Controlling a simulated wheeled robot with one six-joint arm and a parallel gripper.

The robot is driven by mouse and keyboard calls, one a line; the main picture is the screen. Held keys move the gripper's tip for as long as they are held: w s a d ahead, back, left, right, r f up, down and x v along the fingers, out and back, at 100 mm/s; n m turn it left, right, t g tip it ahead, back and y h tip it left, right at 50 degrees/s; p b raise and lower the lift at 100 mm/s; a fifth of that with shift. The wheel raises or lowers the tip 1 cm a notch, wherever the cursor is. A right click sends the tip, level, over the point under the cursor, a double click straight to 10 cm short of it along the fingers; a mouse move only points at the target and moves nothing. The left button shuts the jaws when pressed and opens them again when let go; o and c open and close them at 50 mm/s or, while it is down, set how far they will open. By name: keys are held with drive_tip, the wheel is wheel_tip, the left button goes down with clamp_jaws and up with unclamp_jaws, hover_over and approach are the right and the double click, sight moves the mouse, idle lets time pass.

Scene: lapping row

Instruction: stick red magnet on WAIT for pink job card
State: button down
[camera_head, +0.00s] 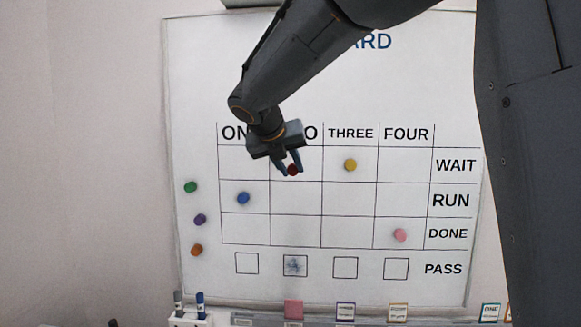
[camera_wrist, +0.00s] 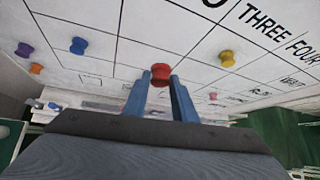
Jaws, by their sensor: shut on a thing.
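My gripper (camera_head: 287,168) is shut on the red magnet (camera_head: 292,170) in front of the whiteboard, over the WAIT row in column TWO. In the wrist view the red magnet (camera_wrist: 160,73) sits between the blue fingertips (camera_wrist: 160,84). I cannot tell whether it touches the board. The WAIT label (camera_head: 455,166) is at the right end of the top row. The pink job card (camera_head: 293,310) stands in the rail below the board, under column TWO. My arm hides part of the column ONE and TWO headings.
A yellow magnet (camera_head: 350,165) is in WAIT under THREE, a blue one (camera_head: 243,198) in RUN under ONE, a pink one (camera_head: 400,235) in DONE under FOUR. Green (camera_head: 190,187), purple (camera_head: 200,219) and orange (camera_head: 197,250) magnets sit left of the grid. Markers (camera_head: 200,304) stand lower left.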

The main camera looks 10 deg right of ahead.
drive_tip(key=w+d+p, duration=0.1)
drive_tip(key=w+d, duration=0.1)
drive_tip(key=w, duration=0.6)
drive_tip(key=shift+w+d, duration=0.15)
drive_tip(key=shift+d, duration=0.2)
idle(0.4)
idle(0.6)
drive_tip(key=c, duration=1.4)
unclamp_jaws()
